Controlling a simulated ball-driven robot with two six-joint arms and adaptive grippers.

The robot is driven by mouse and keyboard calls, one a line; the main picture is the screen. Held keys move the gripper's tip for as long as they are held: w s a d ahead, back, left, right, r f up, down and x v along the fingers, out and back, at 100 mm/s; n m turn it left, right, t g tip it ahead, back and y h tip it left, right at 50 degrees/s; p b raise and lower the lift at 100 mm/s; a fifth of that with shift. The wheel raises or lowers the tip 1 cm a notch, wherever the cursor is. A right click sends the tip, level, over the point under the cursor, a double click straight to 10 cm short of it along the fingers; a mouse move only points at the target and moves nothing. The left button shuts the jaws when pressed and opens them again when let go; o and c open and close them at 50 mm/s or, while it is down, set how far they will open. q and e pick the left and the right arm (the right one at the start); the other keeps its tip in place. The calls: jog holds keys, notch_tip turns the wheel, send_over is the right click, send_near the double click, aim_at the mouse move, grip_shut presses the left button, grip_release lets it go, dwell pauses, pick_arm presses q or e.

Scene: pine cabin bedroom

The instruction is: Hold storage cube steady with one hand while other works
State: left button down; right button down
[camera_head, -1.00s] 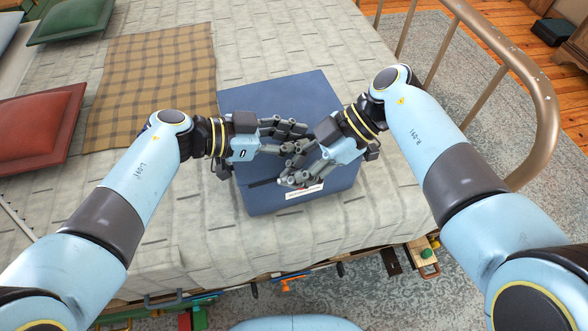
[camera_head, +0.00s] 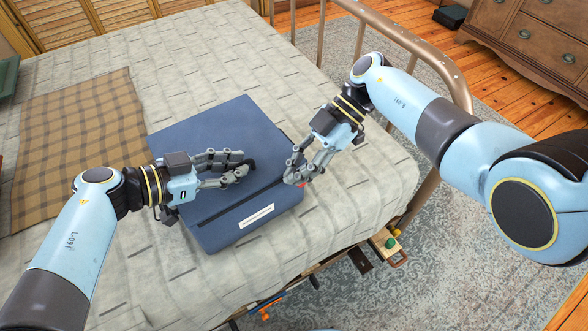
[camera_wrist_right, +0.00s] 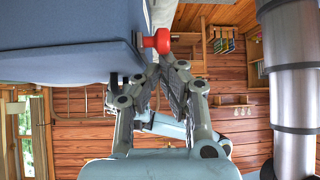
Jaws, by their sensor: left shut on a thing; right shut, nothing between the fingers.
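The storage cube (camera_head: 212,215) is a dark blue box on the bed, with a black strip and a white label near its front edge. My left gripper (camera_head: 242,168) lies over its top, shut on a small black part of the cube there; the fingers partly hide it. My right gripper (camera_head: 292,176) is shut and empty at the cube's right edge. A red knob (camera_wrist_right: 162,41) sticks out from the cube's side in the right wrist view, close by the right fingers (camera_wrist_right: 172,68). I cannot tell whether they touch it.
A brown plaid blanket (camera_head: 75,140) lies on the bed to the left. A metal bed rail (camera_head: 405,45) runs behind my right arm. Toys, one with a green knob (camera_head: 390,242), stand below the bed's edge. A wooden dresser (camera_head: 535,45) is at the far right.

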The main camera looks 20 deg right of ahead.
pick_arm(q)
jog(key=c, duration=1.3)
grip_release()
pick_arm(e)
jog(key=v, duration=0.9)
jog(key=shift+d+r, duration=0.25)
jog(key=shift+d, duration=0.1)
pick_arm(q)
jog(key=shift+a, duration=0.1)
pick_arm(e)
jog(key=shift+w, duration=0.1)
